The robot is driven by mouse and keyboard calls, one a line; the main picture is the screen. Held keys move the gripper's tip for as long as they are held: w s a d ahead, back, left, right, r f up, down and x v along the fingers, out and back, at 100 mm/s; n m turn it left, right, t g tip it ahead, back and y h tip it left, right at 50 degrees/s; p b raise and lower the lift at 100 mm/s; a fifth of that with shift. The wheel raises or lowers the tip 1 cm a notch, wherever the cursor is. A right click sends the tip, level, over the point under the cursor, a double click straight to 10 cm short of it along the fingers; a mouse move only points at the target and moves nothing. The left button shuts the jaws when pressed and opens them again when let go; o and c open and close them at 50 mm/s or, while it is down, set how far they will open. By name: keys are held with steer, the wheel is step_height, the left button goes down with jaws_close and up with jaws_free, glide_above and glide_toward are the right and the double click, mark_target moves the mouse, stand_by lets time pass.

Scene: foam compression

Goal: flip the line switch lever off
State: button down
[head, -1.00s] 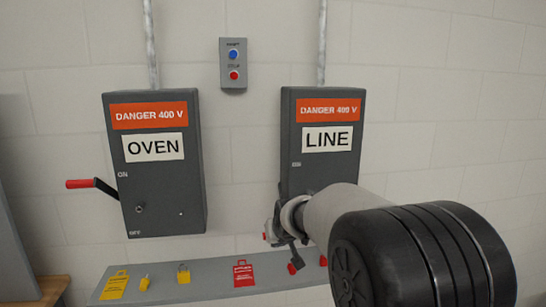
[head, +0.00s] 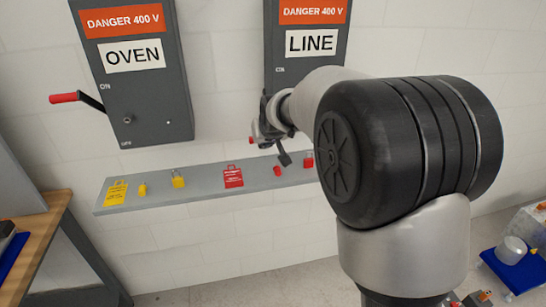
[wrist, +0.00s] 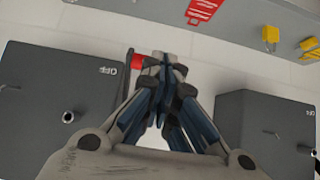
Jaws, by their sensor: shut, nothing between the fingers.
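The LINE box (head: 306,45) is a dark grey switch box on the wall, with its lower part hidden behind my arm in the head view. My gripper (head: 268,132) is at its lower left side, above the shelf. In the wrist view, which is upside down, the LINE box (wrist: 60,105) is at left with its OFF mark showing. The line lever's red grip (wrist: 137,62) is near that OFF end, beside my gripper's fingertips (wrist: 165,65). The fingers are together with nothing between them. Whether they touch the lever, I cannot tell.
The OVEN box (head: 132,75) is at left with its red-gripped lever (head: 65,98) sticking out near ON. A grey shelf (head: 205,190) below holds yellow and red tags and padlocks. A wooden bench (head: 35,225) stands at lower left. Blue trays (head: 515,270) are at lower right.

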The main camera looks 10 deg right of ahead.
steer(key=s+f, duration=0.1)
steer(key=s, duration=0.9)
steer(key=s+r+g, duration=0.1)
steer(key=s+g, duration=0.3)
steer(key=s, duration=2.9)
steer(key=shift+s+g, duration=0.3)
steer(key=shift+s, duration=0.1)
